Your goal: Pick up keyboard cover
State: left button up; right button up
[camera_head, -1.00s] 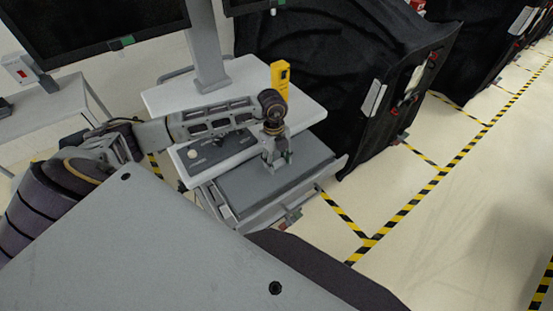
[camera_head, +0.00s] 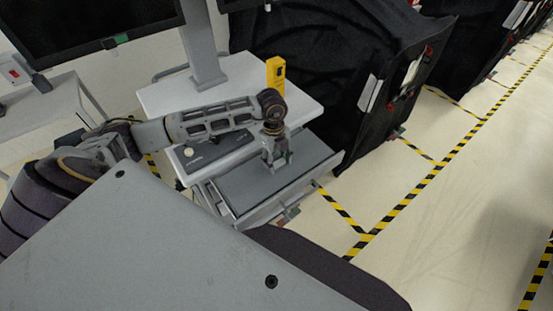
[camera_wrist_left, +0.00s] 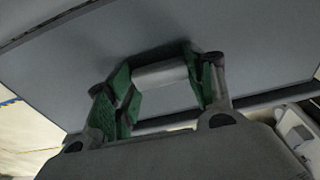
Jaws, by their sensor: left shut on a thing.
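The keyboard cover (camera_head: 245,190) is a flat grey panel at the cart's lower keyboard tray. My left gripper (camera_head: 276,156) reaches down to its upper face near the back right. In the left wrist view the cover (camera_wrist_left: 240,50) fills much of the picture, and my left gripper (camera_wrist_left: 162,78) has its green-padded fingers at the two ends of a short pale handle (camera_wrist_left: 160,75). The gripper is shut on the cover by this handle. I cannot tell whether the cover is clear of the tray. My right gripper is not in view.
The cart's white top (camera_head: 230,88) carries a monitor post (camera_head: 203,50) and a yellow device (camera_head: 275,72). The tray rim (camera_head: 325,165) lies around the cover. A black-draped cart (camera_head: 310,65) stands close at right. Open floor (camera_head: 440,235) with striped tape lies further right.

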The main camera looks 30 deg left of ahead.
pick_arm(q)
jog(key=shift+s+d, duration=0.1)
jog(key=shift+d, duration=0.15)
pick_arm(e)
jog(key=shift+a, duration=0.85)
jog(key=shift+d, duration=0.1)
pick_arm(q)
jog(key=shift+r, duration=0.3)
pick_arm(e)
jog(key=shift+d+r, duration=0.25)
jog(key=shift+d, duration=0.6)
pick_arm(q)
jog(key=shift+r+p, duration=0.15)
jog(key=shift+p, duration=0.15)
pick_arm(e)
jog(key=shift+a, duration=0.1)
